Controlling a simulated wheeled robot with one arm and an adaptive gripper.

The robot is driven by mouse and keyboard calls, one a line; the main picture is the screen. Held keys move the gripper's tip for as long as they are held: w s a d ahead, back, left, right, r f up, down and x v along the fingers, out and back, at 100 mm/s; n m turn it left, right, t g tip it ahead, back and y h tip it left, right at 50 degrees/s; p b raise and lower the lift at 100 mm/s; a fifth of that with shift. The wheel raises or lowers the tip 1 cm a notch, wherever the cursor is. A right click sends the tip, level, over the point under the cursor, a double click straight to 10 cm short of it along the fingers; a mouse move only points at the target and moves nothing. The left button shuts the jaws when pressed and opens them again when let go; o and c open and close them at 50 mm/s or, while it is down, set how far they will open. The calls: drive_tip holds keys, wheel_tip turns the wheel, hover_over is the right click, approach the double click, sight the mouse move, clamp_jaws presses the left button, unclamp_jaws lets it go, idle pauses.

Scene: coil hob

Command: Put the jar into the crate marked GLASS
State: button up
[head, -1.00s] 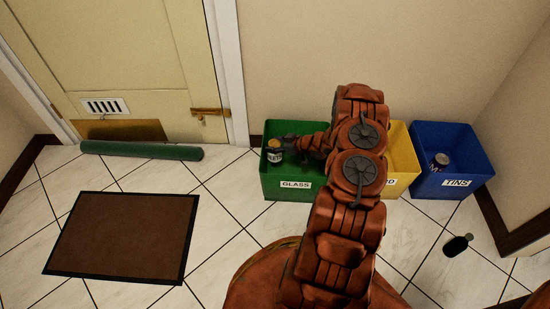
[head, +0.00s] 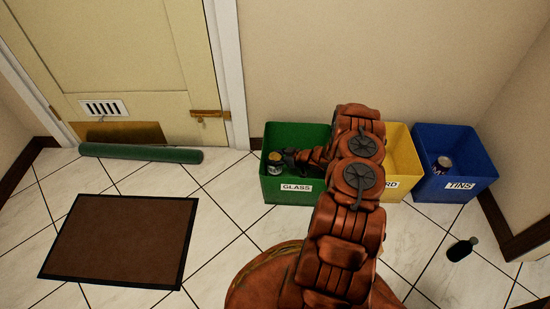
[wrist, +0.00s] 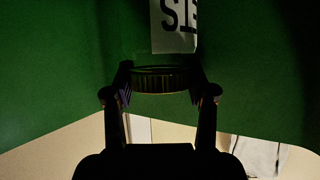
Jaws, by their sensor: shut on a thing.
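The jar (head: 274,168) has a golden lid and a pale label and is inside the green crate marked GLASS (head: 313,195), near its left side. My gripper (head: 285,158) reaches into that crate from the right and is shut on the jar. In the wrist view, the two fingers of my gripper (wrist: 160,97) are on either side of the jar's ribbed lid (wrist: 160,80), with green crate walls around. Part of the jar's label (wrist: 177,25) shows beyond the lid. Whether the jar touches the crate floor cannot be told.
A yellow crate (head: 398,150), partly hidden by my arm, and a blue crate marked TINS (head: 425,187), with a can (head: 443,164) in it, stand to the right. A dark bottle (head: 462,248) lies on the floor. A brown mat (head: 120,240) and green draught roll (head: 140,153) are left.

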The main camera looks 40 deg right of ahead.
drive_tip(key=shift+f, duration=0.5)
drive_tip(key=o, duration=1.3)
